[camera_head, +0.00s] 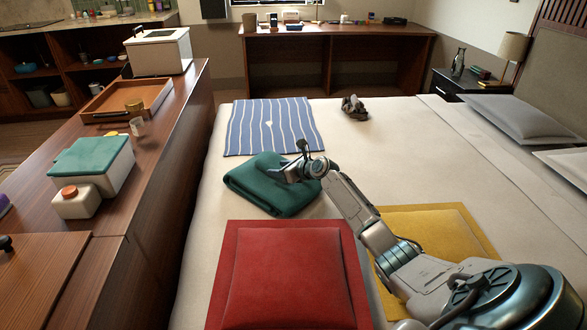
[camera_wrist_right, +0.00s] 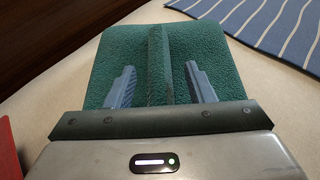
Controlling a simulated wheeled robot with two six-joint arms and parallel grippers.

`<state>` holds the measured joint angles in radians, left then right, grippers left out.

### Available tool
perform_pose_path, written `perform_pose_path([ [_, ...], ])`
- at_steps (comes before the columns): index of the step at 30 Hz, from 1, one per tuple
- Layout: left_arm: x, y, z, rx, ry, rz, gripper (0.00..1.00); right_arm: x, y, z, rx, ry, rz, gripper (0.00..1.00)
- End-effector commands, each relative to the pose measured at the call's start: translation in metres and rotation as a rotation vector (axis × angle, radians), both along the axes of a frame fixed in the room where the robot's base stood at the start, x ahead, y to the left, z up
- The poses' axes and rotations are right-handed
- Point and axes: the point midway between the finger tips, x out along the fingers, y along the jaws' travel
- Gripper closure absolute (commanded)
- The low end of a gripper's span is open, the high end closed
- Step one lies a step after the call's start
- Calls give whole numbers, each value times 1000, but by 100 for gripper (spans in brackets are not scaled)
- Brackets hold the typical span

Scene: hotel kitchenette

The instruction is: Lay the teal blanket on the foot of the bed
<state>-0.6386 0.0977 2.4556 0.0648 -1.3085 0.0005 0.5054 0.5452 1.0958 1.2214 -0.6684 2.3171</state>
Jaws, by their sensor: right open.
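The teal blanket (camera_head: 262,193) lies folded on the bed (camera_head: 388,150), near the bed's left edge, between the blue striped cloth and the red cushion. My right gripper (camera_head: 291,169) is over the blanket's right part in the head view. In the right wrist view the open fingers (camera_wrist_right: 158,85) are spread apart over the teal blanket (camera_wrist_right: 215,50), with a ridge or fold of it running between them. I cannot tell whether the fingers touch the cloth. My left gripper is not in view.
A blue striped cloth (camera_head: 270,127) lies beyond the blanket. A red cushion (camera_head: 290,275) and a yellow cushion (camera_head: 437,232) lie nearer. A dark grey crumpled item (camera_head: 354,107) is at the far side. A wooden counter (camera_head: 165,135) with boxes and a tray borders the bed on the left.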

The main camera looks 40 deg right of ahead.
Motion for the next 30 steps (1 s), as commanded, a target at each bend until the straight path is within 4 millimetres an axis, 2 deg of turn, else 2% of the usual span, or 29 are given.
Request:
perform_pose_path([
  [1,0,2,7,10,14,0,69,-9,-2,5,-3,1,1,51],
  [9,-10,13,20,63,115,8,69,-57,-14,26,-6,2,1,51],
  [15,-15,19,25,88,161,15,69,-83,-20,36,-4,1,0,51],
  [21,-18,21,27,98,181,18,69,-93,-22,41,1,1,2,51],
  [30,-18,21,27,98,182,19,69,-94,-22,41,0,0,1,51],
])
